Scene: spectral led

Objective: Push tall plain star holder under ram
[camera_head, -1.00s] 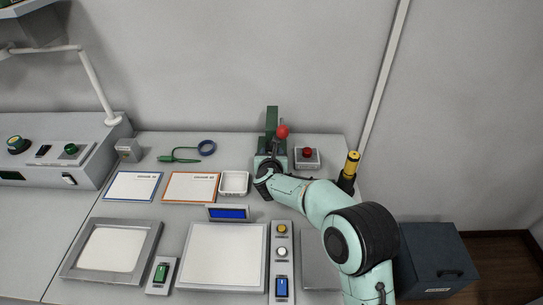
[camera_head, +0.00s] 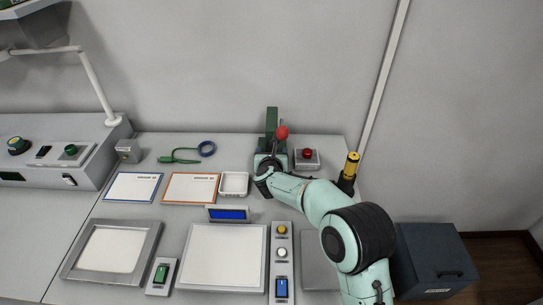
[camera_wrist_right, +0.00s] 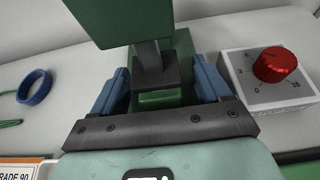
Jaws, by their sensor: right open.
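The green press (camera_head: 272,118) stands at the back of the bench, with a red ball (camera_head: 282,132) beside its column. My right gripper (camera_head: 268,164) is at the press and hides much of its lower part. In the right wrist view the two blue fingers of my right gripper (camera_wrist_right: 160,90) are apart, one on each side of the dark ram (camera_wrist_right: 155,72) and the green part (camera_wrist_right: 157,100) below it. I cannot make out the tall plain star holder for sure; the ram and gripper block the view. My left gripper is not in view.
A grey box with a red knob (camera_wrist_right: 275,64) stands close to the right of the press. A white tray (camera_head: 222,194) and an orange-edged card (camera_head: 190,187) lie to the left. A yellow-and-black post (camera_head: 350,168) stands by the right bench edge.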

